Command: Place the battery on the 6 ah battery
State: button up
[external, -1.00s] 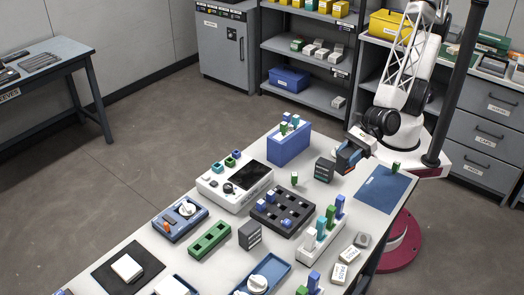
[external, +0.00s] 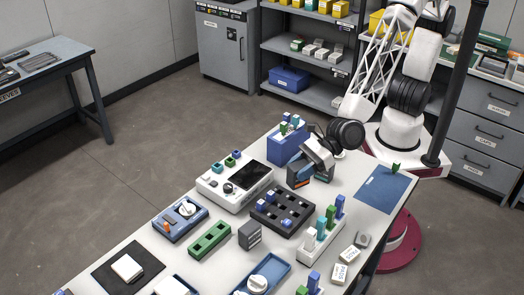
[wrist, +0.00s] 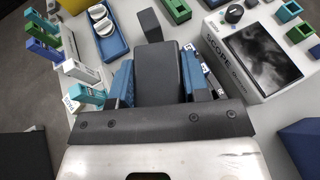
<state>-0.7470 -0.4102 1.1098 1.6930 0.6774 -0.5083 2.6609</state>
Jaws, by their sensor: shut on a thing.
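A second dark grey block (external: 250,235) stands upright on the table next to the green tray. It also shows beyond the held block in the wrist view (wrist: 151,24). Its label is not readable, so I cannot confirm it is the 6 ah battery.
A white rack (external: 318,244) with tall coloured pegs stands to the right. A green tray (external: 209,240) lies left of the block. The blue box (external: 283,149) is behind.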

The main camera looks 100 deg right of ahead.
aim_at(290, 172)
jog(key=shift+w+a+h, duration=0.15)
jog(key=shift+w+a, duration=0.05)
jog(key=shift+w, duration=0.5)
jog(key=shift+w+a+h, duration=0.15)
jog(key=shift+w+a, duration=0.05)
jog(key=shift+w, duration=0.45)
jog(key=shift+w+a, duration=0.1)
jog(key=shift+w, duration=0.05)
jog(key=shift+w+a+f, duration=0.25)
jog(key=shift+w+a, duration=1.25)
jog(key=shift+w, duration=0.5)
jog(key=shift+w+a+f, duration=0.2)
jog(key=shift+w+a, duration=1.3)
jog(key=shift+w, duration=0.5)
jog(key=shift+w+a+f, duration=0.25)
jog(key=shift+w+a, duration=1.25)
jog(key=shift+w, duration=0.5)
jog(key=shift+w+a, duration=0.15)
jog(key=shift+w+f, duration=0.1)
jog(key=shift+f, duration=1.65)
jog(key=shift+f, duration=0.15)
